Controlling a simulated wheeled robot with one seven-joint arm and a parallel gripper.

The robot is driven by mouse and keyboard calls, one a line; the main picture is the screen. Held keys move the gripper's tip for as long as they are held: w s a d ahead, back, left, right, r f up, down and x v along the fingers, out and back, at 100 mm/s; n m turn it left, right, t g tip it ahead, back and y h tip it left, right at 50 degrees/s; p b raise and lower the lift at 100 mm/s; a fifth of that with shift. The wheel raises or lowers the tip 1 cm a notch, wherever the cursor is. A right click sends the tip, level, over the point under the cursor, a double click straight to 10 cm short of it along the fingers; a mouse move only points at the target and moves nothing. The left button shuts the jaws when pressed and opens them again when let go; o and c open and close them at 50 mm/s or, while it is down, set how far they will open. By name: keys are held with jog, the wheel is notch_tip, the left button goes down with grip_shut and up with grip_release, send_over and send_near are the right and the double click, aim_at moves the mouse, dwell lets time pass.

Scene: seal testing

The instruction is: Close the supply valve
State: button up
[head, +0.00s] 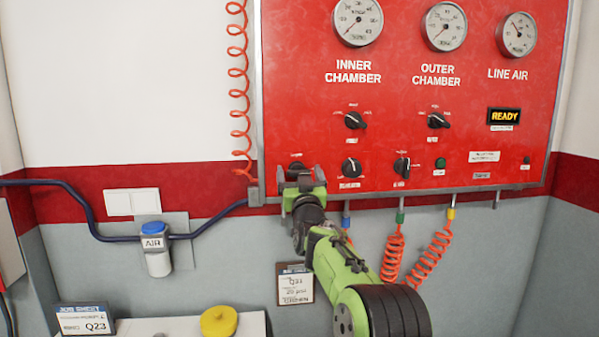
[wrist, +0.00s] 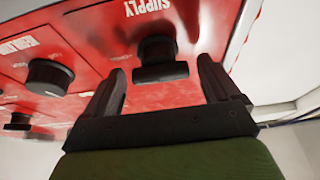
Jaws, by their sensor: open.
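The supply valve is a black knob (wrist: 157,60) under a white "SUPPLY" label on the red panel (wrist: 190,35). In the wrist view it stands between the two fingers of my gripper (wrist: 162,88), near their tips. The fingers are open, with a gap on each side of the knob. In the head view my gripper (head: 303,183) is at the lower left corner of the panel, and its body hides most of the supply knob. The knob's bar looks about parallel to the gripper's palm in the wrist view.
A regulator knob (wrist: 48,76) sits close beside the supply valve; it also shows in the head view (head: 351,168). Orange coiled hoses (head: 393,255) hang below the panel. A blue-capped AIR unit (head: 155,248) is on the wall at left. A yellow round object (head: 219,321) lies on the white surface below.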

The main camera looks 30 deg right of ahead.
jog(key=shift+s, duration=0.1)
jog(key=c, duration=1.1)
jog(key=shift+o, duration=0.2)
jog(key=shift+a+f+n+y+b, duration=0.1)
jog(key=shift+n+y+b, duration=0.2)
jog(key=shift+n+b, duration=0.15)
jog(key=n+y+b, duration=0.1)
jog(key=n+y, duration=0.1)
jog(key=n, duration=0.3)
jog(key=n+y+b, duration=0.2)
jog(key=n+y, duration=0.1)
jog(key=n, duration=0.2)
jog(key=shift+n+t, duration=0.25)
jog(key=shift+t, duration=0.15)
jog(key=n, duration=0.2)
jog(key=n+y+p, duration=0.1)
jog(key=n, duration=0.1)
jog(key=n+g+y, duration=0.1)
jog(key=n, duration=0.1)
jog(key=shift+d+r, duration=0.2)
jog(key=shift+r, duration=0.05)
jog(key=shift+n+g+y+p, duration=0.3)
jog(key=shift+n+g+p, duration=0.35)
jog(key=shift+n, duration=0.6)
jog(key=shift+n+g+y+p, duration=0.35)
jog(key=shift+n+p, duration=0.5)
jog(key=shift+n, duration=0.4)
jog(key=shift+f, duration=0.1)
